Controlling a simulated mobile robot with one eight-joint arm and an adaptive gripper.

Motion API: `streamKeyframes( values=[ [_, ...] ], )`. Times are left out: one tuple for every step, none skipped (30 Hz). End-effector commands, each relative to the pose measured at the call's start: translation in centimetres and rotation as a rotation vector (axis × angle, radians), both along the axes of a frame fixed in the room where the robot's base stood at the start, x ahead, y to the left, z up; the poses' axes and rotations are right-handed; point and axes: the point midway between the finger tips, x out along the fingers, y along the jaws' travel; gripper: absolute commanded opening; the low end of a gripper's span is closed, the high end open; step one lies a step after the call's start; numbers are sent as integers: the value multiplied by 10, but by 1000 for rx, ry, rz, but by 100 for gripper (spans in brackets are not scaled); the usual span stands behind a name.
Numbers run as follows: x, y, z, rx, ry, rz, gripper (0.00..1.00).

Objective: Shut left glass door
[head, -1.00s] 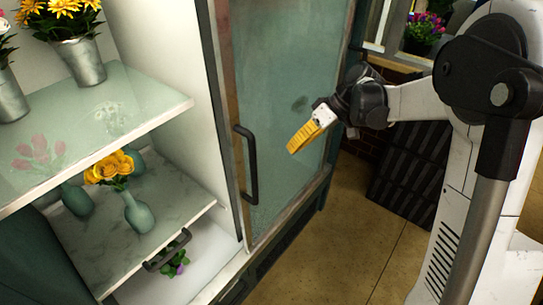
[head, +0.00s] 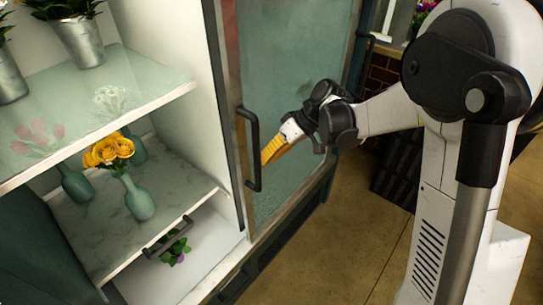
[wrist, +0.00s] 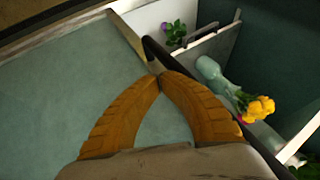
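A glass door (head: 290,75) with a worn frame stands at the right part of the cabinet in the head view. Its black upright handle (head: 252,155) is near its left edge. The cabinet opening left of the door is uncovered. My gripper (head: 264,160), with yellow fingers, is just right of the handle, in front of the glass. In the wrist view my gripper's fingertips (wrist: 159,76) meet, with no object seen between them. The dark handle (wrist: 272,160) runs behind the right finger there. I cannot tell whether they touch.
Glass shelves (head: 130,75) hold metal buckets of flowers. A green vase (head: 138,200) with yellow roses stands on the lower shelf. A smaller black handle (head: 168,235) is at that shelf's front. A purple flower (head: 176,248) lies below.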

Motion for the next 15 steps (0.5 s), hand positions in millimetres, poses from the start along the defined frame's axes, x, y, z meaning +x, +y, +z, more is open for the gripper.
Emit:
streamKeyframes(
  values=[
    [0,0,0,0,0,0,0],
    [0,0,0,0,0,0,0],
    [0,0,0,0,0,0,0],
    [0,0,0,0,0,0,0],
    [0,0,0,0,0,0,0],
    [0,0,0,0,0,0,0],
    [0,0,0,0,0,0,0],
    [0,0,0,0,0,0,0],
    [-1,1,0,0,-1,1,0],
    [-2,2,0,0,-1,1,0],
    [-3,4,0,0,-1,1,0],
    [-6,6,0,0,-1,2,0],
    [-8,9,0,0,-1,3,0],
    [-11,12,0,0,-1,3,0],
    [-16,16,0,0,-1,4,0]
  ],
)
